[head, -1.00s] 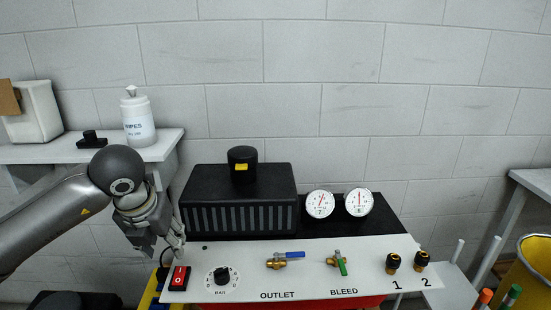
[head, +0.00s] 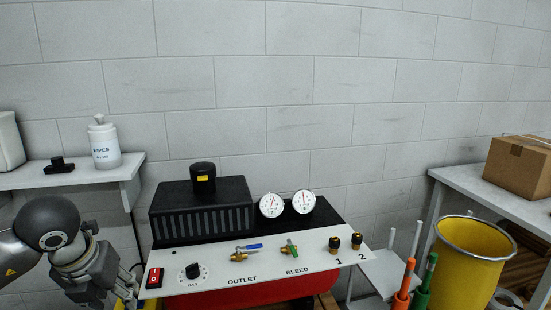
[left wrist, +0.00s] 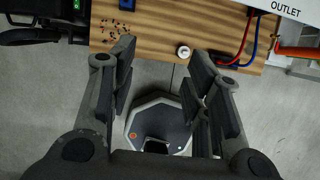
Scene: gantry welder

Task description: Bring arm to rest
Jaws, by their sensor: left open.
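My left arm comes in from the left in the head view, with its gripper (head: 112,294) low at the left, beside the panel's left end and apart from the red switch (head: 154,278). In the left wrist view the open left gripper (left wrist: 162,75) points down with nothing between its fingers. Below it are the grey floor, a wooden board edge and a grey octagonal base (left wrist: 158,126), likely mine. My right gripper is not in view.
A shelf (head: 110,176) with a wipes bottle (head: 104,143) is at left. At right stand a yellow bin (head: 470,262), a table (head: 446,178) and a cardboard box (head: 518,165).

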